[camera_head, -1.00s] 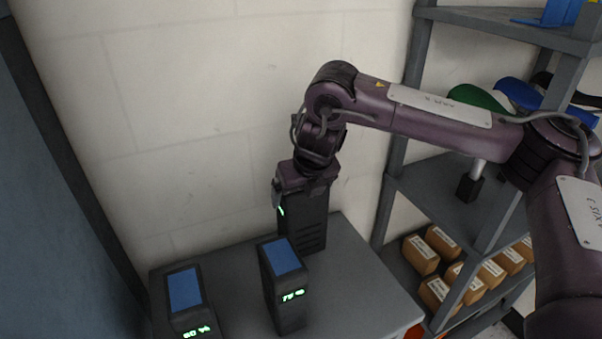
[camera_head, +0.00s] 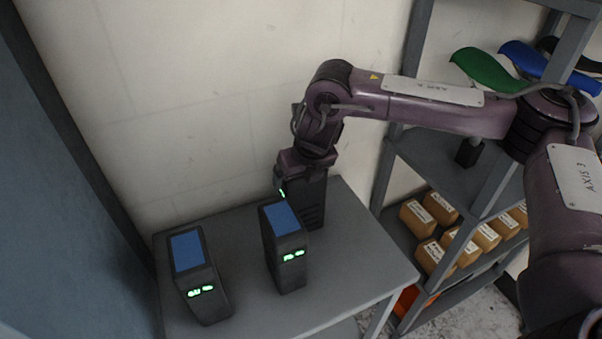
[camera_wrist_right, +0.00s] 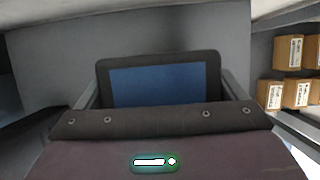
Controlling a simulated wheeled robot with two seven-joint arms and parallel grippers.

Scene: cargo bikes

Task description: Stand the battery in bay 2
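My right gripper (camera_head: 303,176) points down at the back of the grey table, shut on a dark upright battery (camera_head: 314,205) with vents on its side. In the right wrist view the battery's blue top panel (camera_wrist_right: 158,84) sits between the two fingers. The battery is at the rear of the table; its lower part is partly hidden behind another battery, and I cannot tell whether it touches the tabletop. No bay numbers are readable. My left gripper is not in view.
Two upright batteries with blue tops and green readouts stand on the table (camera_head: 340,290): one at the left (camera_head: 205,285), one in the middle (camera_head: 285,250), close in front of the held one. A shelf with brown boxes (camera_head: 418,218) and saddles (camera_head: 485,70) stands right. A wall is behind.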

